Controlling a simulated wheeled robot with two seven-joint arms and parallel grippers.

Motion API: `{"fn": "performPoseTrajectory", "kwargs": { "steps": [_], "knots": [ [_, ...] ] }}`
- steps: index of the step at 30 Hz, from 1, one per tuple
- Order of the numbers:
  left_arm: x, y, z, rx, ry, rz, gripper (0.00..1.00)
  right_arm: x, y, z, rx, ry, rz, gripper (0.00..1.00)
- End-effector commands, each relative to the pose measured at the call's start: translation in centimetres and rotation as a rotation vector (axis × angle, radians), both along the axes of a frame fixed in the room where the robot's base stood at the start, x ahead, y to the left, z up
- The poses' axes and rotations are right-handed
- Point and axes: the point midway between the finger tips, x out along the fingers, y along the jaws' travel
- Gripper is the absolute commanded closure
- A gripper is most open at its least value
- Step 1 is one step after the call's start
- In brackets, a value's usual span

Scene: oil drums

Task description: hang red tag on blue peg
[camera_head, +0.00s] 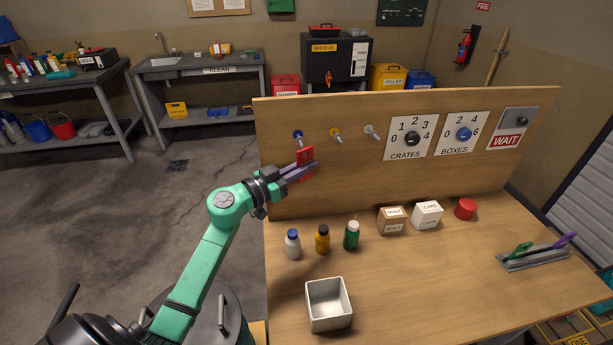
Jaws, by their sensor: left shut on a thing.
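The red tag (305,155) is in the jaws of my left gripper (303,170), held in front of the upright wooden board at its left side. The blue peg (298,135) sticks out of the board just above the tag and slightly to its left. I cannot tell whether the tag touches the peg. The gripper fingers are shut on the tag's lower part. My right gripper is not in view.
Bottles (322,240), small boxes (427,215) and a grey open bin (329,305) stand on the bench below.

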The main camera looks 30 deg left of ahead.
Motion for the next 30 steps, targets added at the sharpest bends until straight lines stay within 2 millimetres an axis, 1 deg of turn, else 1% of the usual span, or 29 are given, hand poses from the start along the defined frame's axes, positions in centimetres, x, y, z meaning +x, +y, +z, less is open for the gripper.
{"fn": "performPoseTrajectory", "kwargs": {
  "steps": [1,9,16,18,22,30],
  "knots": [
    [0.3,0.3,-0.3,0.001,-0.003,0.001,1.0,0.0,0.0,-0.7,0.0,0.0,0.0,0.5],
    [1.9,1.5,-0.5,0.001,-0.003,0.001,1.0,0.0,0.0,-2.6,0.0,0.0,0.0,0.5],
    [2.8,2.2,-0.6,0.002,-0.003,0.001,1.0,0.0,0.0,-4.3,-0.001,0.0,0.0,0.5],
    [3.2,2.5,-0.2,-0.001,0.001,0.001,1.0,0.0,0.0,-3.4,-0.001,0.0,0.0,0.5],
    [3.7,2.8,-0.1,-0.001,0.0,0.001,1.0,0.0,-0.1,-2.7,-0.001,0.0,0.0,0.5],
    [3.8,2.9,-0.5,0.0,0.0,0.0,1.0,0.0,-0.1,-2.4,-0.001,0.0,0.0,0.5]
  ]
}}
